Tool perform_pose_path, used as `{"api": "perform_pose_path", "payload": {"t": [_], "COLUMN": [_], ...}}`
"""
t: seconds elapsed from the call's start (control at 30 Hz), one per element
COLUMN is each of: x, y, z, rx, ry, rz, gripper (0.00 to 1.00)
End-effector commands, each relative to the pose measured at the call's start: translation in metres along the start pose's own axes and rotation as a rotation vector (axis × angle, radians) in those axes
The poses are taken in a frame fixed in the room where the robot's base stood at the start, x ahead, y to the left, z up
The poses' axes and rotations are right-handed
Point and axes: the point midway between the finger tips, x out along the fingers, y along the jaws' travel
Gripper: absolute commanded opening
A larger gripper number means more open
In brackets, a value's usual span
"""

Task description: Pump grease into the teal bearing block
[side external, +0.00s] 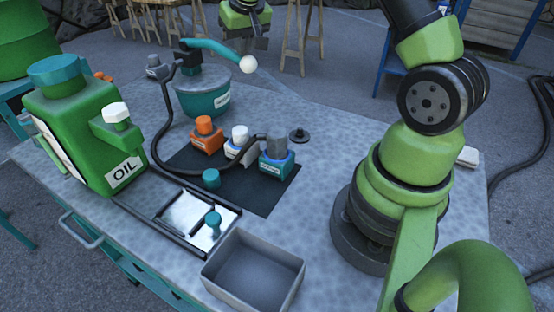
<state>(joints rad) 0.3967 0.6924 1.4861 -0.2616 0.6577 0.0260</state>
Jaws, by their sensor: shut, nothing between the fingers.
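The teal bearing block (276,168) stands at the right end of a row on a dark mat, beside an orange block (207,138) and a white block (240,143). A grey cylindrical piece (277,144) sits on top of the teal block. A black hose (158,140) loops from the grease pump to the blocks and appears to end at that grey piece; the exact joint is unclear. The teal grease pump (205,103) stands at the back, its teal lever (212,49) ending in a white ball (248,64). My gripper (261,43) is shut and empty, above and behind the ball, apart from it.
A green oil can (85,130) stands at the left. An empty grey bin (254,270) is at the front. A black knobbed disc (299,136) lies behind the teal block.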

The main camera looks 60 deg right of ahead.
Motion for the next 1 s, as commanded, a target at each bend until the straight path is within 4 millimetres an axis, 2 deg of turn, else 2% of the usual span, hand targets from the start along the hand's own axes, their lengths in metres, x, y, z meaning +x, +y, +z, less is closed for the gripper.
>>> {"api": "perform_pose_path", "payload": {"t": [0.2,0.33,1.0], "x": [0.015,0.010,-0.067], "y": [0.000,0.000,0.000], "z": [0.007,0.005,-0.028], "rx": [-0.001,0.001,0.001], "ry": [-0.006,-0.003,0.000], "rz": [0.001,0.001,0.000], "gripper": [0.00,0.00,0.00]}}
